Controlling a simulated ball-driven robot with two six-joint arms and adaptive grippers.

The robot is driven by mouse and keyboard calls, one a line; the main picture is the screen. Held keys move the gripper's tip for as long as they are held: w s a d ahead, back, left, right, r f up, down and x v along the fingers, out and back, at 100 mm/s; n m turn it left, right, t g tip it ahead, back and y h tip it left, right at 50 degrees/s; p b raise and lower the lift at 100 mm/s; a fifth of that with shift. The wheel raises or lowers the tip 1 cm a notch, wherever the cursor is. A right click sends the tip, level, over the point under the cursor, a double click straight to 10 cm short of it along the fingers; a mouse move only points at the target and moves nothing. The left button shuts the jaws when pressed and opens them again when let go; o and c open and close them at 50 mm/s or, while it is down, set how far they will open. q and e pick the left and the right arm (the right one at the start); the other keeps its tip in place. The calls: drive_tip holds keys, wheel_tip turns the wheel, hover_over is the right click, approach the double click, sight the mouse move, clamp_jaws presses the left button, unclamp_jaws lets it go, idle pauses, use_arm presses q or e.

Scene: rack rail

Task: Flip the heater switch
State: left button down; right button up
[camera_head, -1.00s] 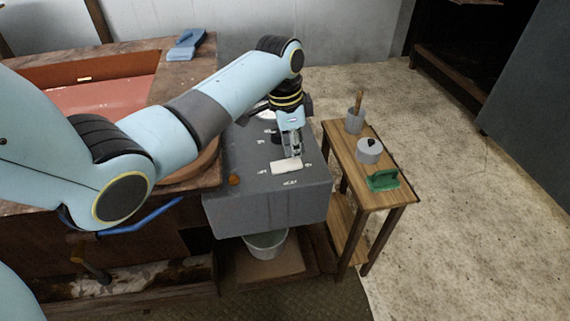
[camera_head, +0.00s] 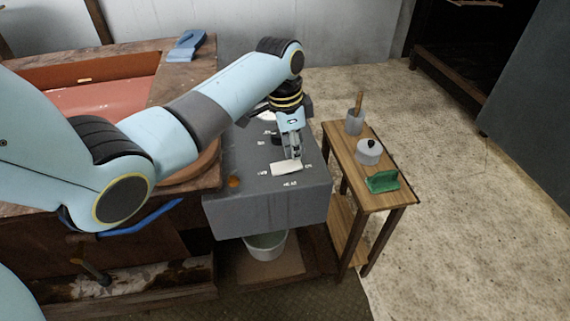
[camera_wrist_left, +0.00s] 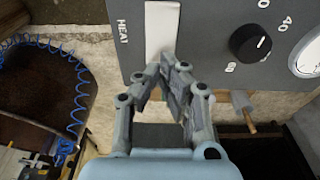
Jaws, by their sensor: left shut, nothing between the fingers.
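The heater switch is a white rocker (camera_head: 286,168) on top of the grey heater box (camera_head: 262,215), beside the "HEAT" label. In the left wrist view the white switch (camera_wrist_left: 161,28) stands just beyond the fingertips. My left gripper (camera_head: 295,159) is shut and empty, pointing down at the right end of the switch. In the left wrist view its fingertips (camera_wrist_left: 170,60) are at the switch's near end; I cannot tell whether they touch it. My right gripper is not in view.
A black knob (camera_wrist_left: 250,43) and a white dial (camera_wrist_left: 308,55) sit on the same panel. An orange lamp (camera_head: 233,182) is near the box's front left. A wooden side table (camera_head: 345,160) holds a pot (camera_head: 369,151), a cup (camera_head: 354,121) and a green object (camera_head: 382,181).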

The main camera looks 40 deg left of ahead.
sight(294, 164)
use_arm(q)
drive_tip(key=shift+f, duration=0.2)
idle(0.3)
drive_tip(key=shift+f+b, duration=0.7)
drive_tip(key=shift+f, duration=0.4)
idle(0.3)
wheel_tip(294, 164, up, 7)
drive_tip(key=p, duration=0.8)
drive_tip(key=shift+r, duration=0.15)
idle(0.4)
